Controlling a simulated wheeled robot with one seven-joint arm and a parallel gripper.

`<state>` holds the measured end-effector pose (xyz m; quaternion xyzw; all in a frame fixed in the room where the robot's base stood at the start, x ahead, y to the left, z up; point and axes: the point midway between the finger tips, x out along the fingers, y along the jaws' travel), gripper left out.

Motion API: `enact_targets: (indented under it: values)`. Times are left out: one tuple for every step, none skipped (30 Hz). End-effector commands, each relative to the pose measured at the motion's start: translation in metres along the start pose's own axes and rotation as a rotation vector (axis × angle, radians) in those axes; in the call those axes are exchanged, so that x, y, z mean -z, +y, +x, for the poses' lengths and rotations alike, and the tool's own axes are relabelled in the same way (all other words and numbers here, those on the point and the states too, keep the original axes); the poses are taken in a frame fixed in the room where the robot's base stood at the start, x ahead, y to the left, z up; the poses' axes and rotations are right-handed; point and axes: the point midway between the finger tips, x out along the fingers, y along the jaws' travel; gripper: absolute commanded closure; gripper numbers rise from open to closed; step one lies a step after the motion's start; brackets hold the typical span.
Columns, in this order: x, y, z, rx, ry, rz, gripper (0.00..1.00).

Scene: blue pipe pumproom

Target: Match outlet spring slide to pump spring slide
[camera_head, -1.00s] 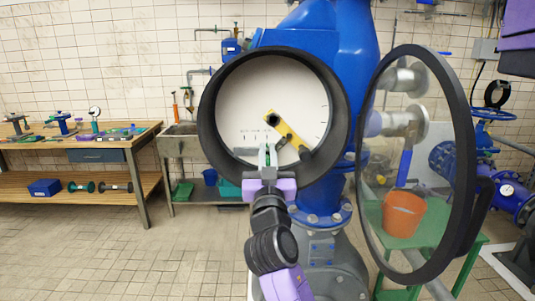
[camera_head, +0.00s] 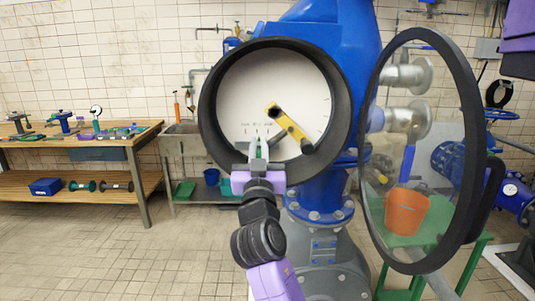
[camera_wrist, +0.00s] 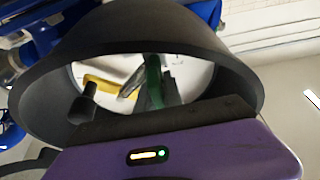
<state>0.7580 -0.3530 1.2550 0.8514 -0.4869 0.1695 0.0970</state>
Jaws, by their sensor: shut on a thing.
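A large round gauge with a black rim (camera_head: 207,125) and a white dial face (camera_head: 250,90) stands open in front of the blue pump. The yellow slide also shows in the wrist view (camera_wrist: 101,84). My gripper (camera_head: 258,148) reaches into the lower part of the dial, left of the knob. It is shut on a narrow green slide (camera_wrist: 153,80), partly hidden by the fingers. No labels show which slide is outlet or pump.
The gauge's glass cover, in a black ring (camera_head: 466,120), is swung open to the right. Behind it are an orange bucket (camera_head: 405,210) and a green stand (camera_head: 478,255). A wooden workbench (camera_head: 142,137) stands at left. The floor at front left is clear.

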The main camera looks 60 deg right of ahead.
Motion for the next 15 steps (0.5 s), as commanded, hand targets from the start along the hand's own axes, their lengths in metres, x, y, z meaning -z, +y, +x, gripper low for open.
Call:
enact_targets:
  values:
    - [-0.0026,-0.0054,-0.0017,0.003,0.002,0.002,1.0]
    - [-0.0022,-0.0065,-0.0015,0.003,0.0,0.002,1.0]
    - [-0.0016,-0.0072,-0.0012,0.002,-0.001,0.002,1.0]
    - [-0.0011,-0.0073,-0.001,0.002,-0.001,0.001,1.0]
    - [-0.0007,-0.0071,-0.0009,0.002,-0.002,0.001,1.0]
    - [-0.0006,-0.0069,-0.0008,0.002,-0.002,0.0,1.0]
    - [-0.0006,-0.0069,-0.0008,0.002,-0.002,0.0,1.0]
    - [-0.0006,-0.0068,-0.0008,0.002,-0.002,0.0,1.0]
    - [-0.0007,-0.0068,-0.0008,0.002,-0.002,0.0,1.0]
    - [-0.0007,-0.0068,-0.0008,0.002,-0.002,0.0,1.0]
    - [-0.0007,-0.0067,-0.0008,0.002,-0.002,0.0,0.85]
    - [-0.0006,-0.0067,-0.0008,0.002,-0.002,0.0,0.77]
    - [-0.0006,-0.0066,-0.0008,0.002,-0.002,0.0,0.71]
    - [-0.0005,-0.0065,-0.0007,0.001,-0.002,0.0,0.67]
    - [-0.0005,-0.0064,-0.0007,0.001,-0.002,0.0,0.67]
